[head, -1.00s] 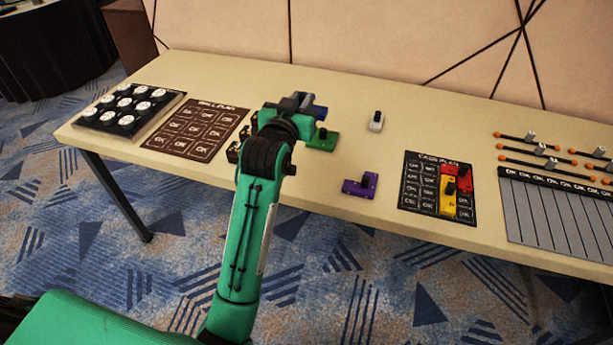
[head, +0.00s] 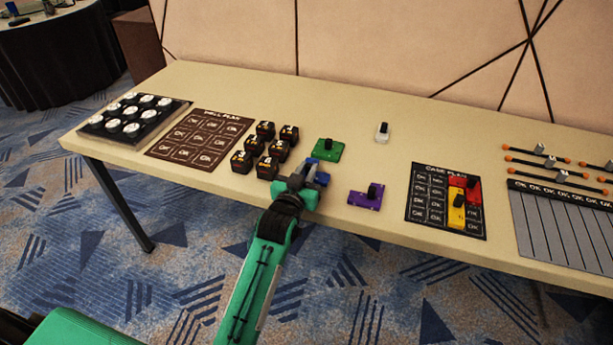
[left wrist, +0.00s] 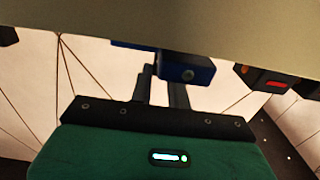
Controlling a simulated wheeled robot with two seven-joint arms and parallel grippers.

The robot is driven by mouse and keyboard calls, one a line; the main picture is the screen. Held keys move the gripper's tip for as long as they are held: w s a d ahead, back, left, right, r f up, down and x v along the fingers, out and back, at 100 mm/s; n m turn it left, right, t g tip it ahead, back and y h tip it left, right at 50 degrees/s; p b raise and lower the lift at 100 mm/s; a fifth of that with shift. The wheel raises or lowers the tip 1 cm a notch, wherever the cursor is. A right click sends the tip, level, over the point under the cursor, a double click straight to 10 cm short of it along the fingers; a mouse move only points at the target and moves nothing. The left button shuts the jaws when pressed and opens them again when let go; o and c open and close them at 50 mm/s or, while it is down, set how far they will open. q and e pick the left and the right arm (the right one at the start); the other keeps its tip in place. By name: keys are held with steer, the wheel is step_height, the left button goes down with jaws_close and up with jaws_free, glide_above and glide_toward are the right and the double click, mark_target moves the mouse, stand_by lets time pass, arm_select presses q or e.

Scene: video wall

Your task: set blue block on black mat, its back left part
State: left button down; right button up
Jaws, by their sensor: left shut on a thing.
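My left gripper (head: 303,180) is shut on the blue block (head: 321,177), near the table's front edge. In the left wrist view the blue block (left wrist: 188,69) sits between the finger ends, partly hidden by them and by the tabletop edge. The black mat (head: 412,213), lettered and ruled into cells, lies to the right. Its left part, including the back left, is bare. A red block (head: 473,190) and a yellow block (head: 457,214), each with a black knob, lie on its right part. My right gripper is not in view.
A purple block (head: 365,200) lies between my gripper and the mat. A green block (head: 327,150) and a white block (head: 382,133) lie behind. Several black cubes (head: 267,150) stand left. A grey striped board (head: 540,230) lies right of the mat.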

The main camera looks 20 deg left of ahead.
arm_select(q)
steer(key=shift+f, duration=0.75)
steer(key=c, duration=1.3)
jaws_free()
steer(key=shift+f, duration=0.1)
steer(key=shift+c, duration=0.2)
steer(key=shift+r, duration=0.2)
steer(key=s, duration=1.2)
steer(key=s+f+m+g, duration=0.1)
steer(key=s+f+g, duration=0.35)
steer(key=f, duration=0.35)
steer(key=s+f+g, duration=0.4)
steer(key=s+f, duration=0.2)
steer(key=f, duration=0.3)
steer(key=s+f+g, duration=0.3)
steer(key=s+f, duration=0.1)
steer(key=s, duration=0.3)
steer(key=s+a+f+g, duration=0.1)
steer(key=s+f+g, duration=0.2)
steer(key=s, duration=0.5)
steer(key=shift+a+f+m+g, duration=0.25)
steer(key=shift+f+m+g, duration=0.1)
steer(key=shift+f, duration=0.45)
